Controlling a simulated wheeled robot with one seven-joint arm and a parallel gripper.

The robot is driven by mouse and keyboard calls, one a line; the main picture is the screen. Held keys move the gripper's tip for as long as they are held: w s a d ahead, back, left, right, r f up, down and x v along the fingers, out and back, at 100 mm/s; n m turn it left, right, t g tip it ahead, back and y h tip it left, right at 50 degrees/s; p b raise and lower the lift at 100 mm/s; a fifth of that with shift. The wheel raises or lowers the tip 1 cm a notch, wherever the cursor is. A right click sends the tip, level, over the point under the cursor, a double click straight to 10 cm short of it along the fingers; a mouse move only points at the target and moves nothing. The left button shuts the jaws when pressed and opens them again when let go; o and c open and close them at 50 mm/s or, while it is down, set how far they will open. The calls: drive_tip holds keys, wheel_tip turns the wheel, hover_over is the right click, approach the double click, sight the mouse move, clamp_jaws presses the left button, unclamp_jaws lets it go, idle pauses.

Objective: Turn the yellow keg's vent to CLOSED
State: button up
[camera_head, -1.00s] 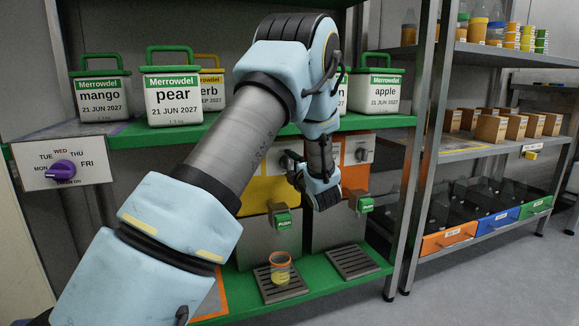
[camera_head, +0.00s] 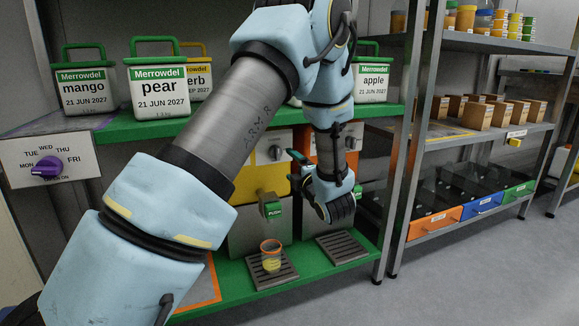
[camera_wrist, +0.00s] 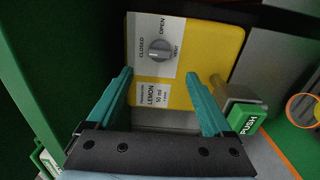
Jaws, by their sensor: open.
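The yellow keg (camera_head: 246,182) stands on the lower green shelf, partly hidden by my arm. Its vent knob (camera_wrist: 159,50), a grey dial on a light plate, shows in the wrist view between my fingers and beyond their tips. CLOSED is printed left of the knob, OPEN above it, VENT to its right. I cannot tell surely which mark the knob points to. A LEMON 50 ml label (camera_wrist: 153,94) sits below. My gripper (camera_wrist: 159,74) is open and empty, with teal fingers apart from the knob. It also shows in the head view (camera_head: 294,167), right of the vent plate.
The keg's green PUSH tap (camera_wrist: 246,118) juts out close to my right finger. A cup (camera_head: 271,256) with yellow content stands on the drip tray below. An orange keg (camera_head: 325,150) is to the right. White tubs (camera_head: 160,88) line the green shelf above.

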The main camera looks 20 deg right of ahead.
drive_tip(key=a+f+m+g+h, duration=0.1)
drive_tip(key=a+m+g+h, duration=0.3)
drive_tip(key=a+m+g, duration=0.45)
drive_tip(key=s+a+f+m+g+y+p, duration=0.2)
drive_tip(key=s+a+m+g, duration=0.8)
drive_tip(key=s+a, duration=1.1)
wheel_tip(320, 180, up, 38)
drive_tip(key=d+m+t+p, duration=0.1)
drive_tip(key=m+t+p, duration=0.1)
drive_tip(key=p, duration=3.5)
drive_tip(key=shift+s+d+r+p, duration=0.15)
drive_tip(key=shift+s+r+p, duration=0.05)
drive_tip(key=shift+p, duration=0.1)
